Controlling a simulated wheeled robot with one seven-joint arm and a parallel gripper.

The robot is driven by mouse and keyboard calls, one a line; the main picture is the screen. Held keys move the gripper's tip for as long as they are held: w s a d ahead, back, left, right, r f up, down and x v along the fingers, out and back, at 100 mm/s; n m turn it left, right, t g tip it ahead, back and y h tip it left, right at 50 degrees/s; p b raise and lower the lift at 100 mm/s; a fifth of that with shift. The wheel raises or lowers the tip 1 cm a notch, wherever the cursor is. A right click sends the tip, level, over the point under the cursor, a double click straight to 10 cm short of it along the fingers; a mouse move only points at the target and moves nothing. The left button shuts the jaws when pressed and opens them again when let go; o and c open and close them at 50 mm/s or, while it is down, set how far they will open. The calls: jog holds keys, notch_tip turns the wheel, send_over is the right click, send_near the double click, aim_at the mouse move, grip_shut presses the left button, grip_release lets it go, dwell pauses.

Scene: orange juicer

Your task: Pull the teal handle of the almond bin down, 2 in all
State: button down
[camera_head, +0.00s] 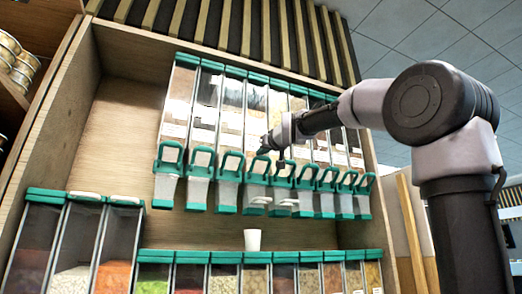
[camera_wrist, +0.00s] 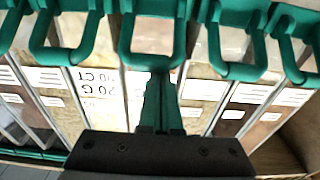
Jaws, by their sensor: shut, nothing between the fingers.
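A row of clear dispenser bins with teal handles hangs on the wooden shelf wall in the head view. I cannot read which one is the almond bin. The teal handle nearest my gripper is a loop (camera_head: 257,168) near the middle of the row. My gripper (camera_head: 265,150) is just above it, reaching in from the right. In the wrist view, its teal fingers (camera_wrist: 160,105) are together and empty, in front of the bins and close to the middle teal handle (camera_wrist: 152,55). I cannot tell whether they touch it. The gripper hides part of the bins behind.
A white cup (camera_head: 252,239) stands below the row, on the lower bins (camera_head: 210,275). Wider bins (camera_head: 80,240) stand at the lower left. Neighbouring handles (camera_wrist: 235,55) are close on both sides. Stacked bowls (camera_head: 15,60) sit on a shelf at the far left.

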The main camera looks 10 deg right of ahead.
jog(key=shift+f, duration=0.1)
dwell(0.3)
jog(key=shift+s+f+t, duration=0.15)
jog(key=shift+s+t, duration=0.05)
jog(key=shift+t, duration=0.1)
